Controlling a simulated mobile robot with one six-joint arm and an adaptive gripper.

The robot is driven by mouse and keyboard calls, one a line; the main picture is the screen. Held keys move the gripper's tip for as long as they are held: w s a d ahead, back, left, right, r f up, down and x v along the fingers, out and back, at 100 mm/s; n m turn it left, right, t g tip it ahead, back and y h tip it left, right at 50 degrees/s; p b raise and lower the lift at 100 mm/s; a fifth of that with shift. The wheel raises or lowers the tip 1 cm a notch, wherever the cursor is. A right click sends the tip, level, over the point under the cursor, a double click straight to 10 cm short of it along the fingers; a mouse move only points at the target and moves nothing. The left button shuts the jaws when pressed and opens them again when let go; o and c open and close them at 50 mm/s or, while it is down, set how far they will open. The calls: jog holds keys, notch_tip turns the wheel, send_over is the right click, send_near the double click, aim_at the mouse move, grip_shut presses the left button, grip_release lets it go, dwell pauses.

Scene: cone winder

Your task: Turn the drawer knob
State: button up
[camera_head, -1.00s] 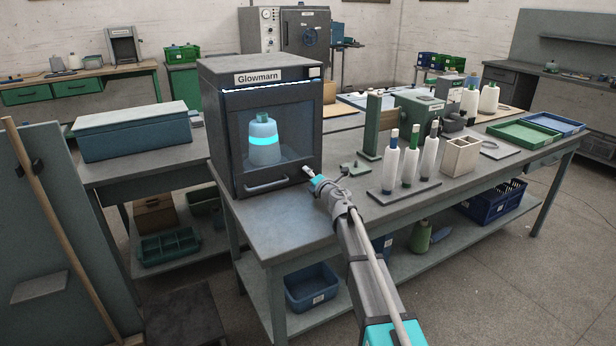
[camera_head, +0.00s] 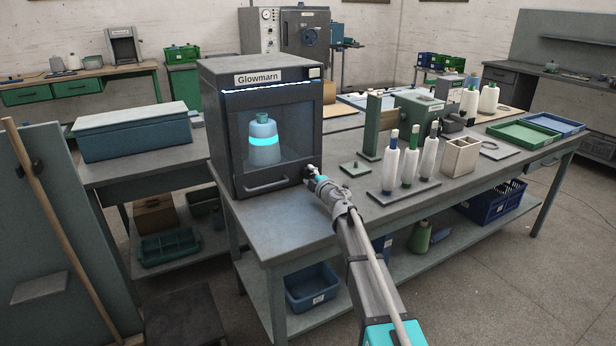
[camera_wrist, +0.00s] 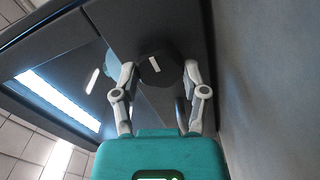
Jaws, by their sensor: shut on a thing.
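The drawer knob (camera_wrist: 157,67) is a dark, many-sided knob with a pale mark on its face. It sits on the dark front of the Glowmarn cabinet, low on the right side. My gripper (camera_wrist: 160,70) has its two grey fingers on either side of the knob and is shut on it. In the head view my gripper (camera_head: 309,173) reaches the cabinet's lower right front corner and mostly hides the knob. The Glowmarn cabinet (camera_head: 222,150) has a window with a glowing bottle-shaped cone (camera_head: 264,150) inside. A bar handle (camera_head: 266,184) is below the window.
The cabinet stands on a grey workbench (camera_head: 270,225). To the right are a small green plate (camera_head: 355,168), a rack of white spools (camera_head: 410,165) and a beige box (camera_head: 460,156). The bench top in front of the cabinet is clear.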

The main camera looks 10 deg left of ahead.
dwell(0.4)
jog(key=o, duration=1.2)
jog(key=shift+c, duration=0.2)
jog(key=v, duration=1.2)
jog(key=shift+w, duration=0.1)
jog(key=shift+s, duration=0.2)
